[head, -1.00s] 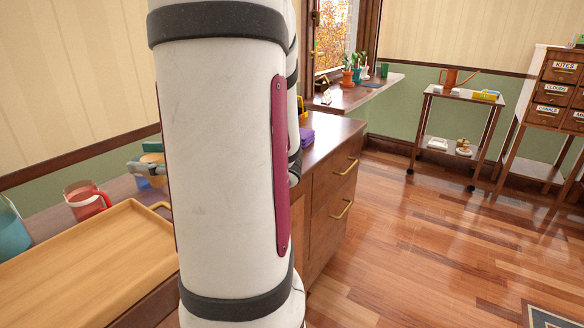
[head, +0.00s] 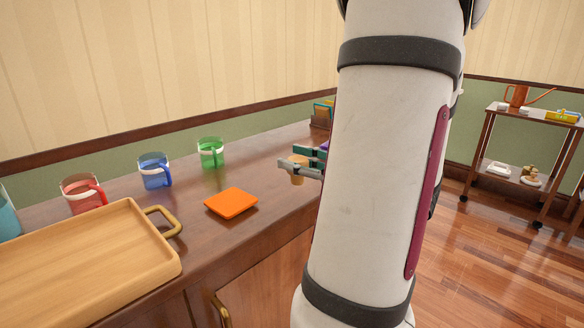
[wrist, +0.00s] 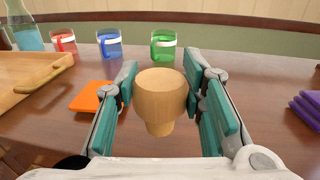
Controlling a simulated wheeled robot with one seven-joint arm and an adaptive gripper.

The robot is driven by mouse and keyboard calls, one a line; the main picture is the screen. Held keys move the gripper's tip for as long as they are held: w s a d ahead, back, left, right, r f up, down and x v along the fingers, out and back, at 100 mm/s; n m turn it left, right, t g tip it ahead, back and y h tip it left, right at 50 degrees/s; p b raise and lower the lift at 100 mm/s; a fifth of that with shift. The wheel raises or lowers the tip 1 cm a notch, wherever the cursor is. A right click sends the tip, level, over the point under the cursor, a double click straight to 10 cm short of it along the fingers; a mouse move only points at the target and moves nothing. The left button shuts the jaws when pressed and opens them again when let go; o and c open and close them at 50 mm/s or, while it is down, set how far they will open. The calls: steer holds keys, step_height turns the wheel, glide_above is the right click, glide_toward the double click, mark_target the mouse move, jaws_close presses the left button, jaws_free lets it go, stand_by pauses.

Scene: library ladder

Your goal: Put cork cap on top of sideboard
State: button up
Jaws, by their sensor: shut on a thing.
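The cork cap (wrist: 160,98) is a light tan, stepped piece, wide above and narrower below. It is upright between the teal-padded fingers of my gripper (wrist: 164,84), which is shut on it. In the head view the cork cap (head: 297,175) shows partly behind a finger of my gripper (head: 300,164). The sideboard (head: 262,170) is dark brown wood with a long top. The cap is over this top; I cannot tell whether its lower end touches it. My arm hides part of the sideboard's right side.
An orange square (head: 231,203) lies left of the gripper. Green (head: 211,152), blue (head: 154,171) and red (head: 82,193) mugs stand along the back. A wooden tray (head: 172,262) is at left. A purple stack (wrist: 305,108) is at right. Bare top surrounds the cap.

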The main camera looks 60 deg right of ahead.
steer(key=w+d, duration=0.2)
steer(key=w+d+b, duration=0.1)
steer(key=w+d, duration=0.2)
steer(key=w+d+f+b, duration=0.1)
steer(key=w+d, duration=0.1)
steer(key=d, duration=0.1)
steer(key=shift+w+d, duration=0.1)
steer(key=shift+w, duration=0.25)
steer(key=shift+w+d+f+b, duration=0.2)
steer(key=shift+w+d+b, duration=0.05)
steer(key=shift+b, duration=0.2)
step_height(320, 180, down, 3)
steer(key=shift+f+b, duration=0.2)
steer(key=shift+b, duration=0.8)
steer(key=shift+r, duration=0.1)
steer(key=o, duration=0.9)
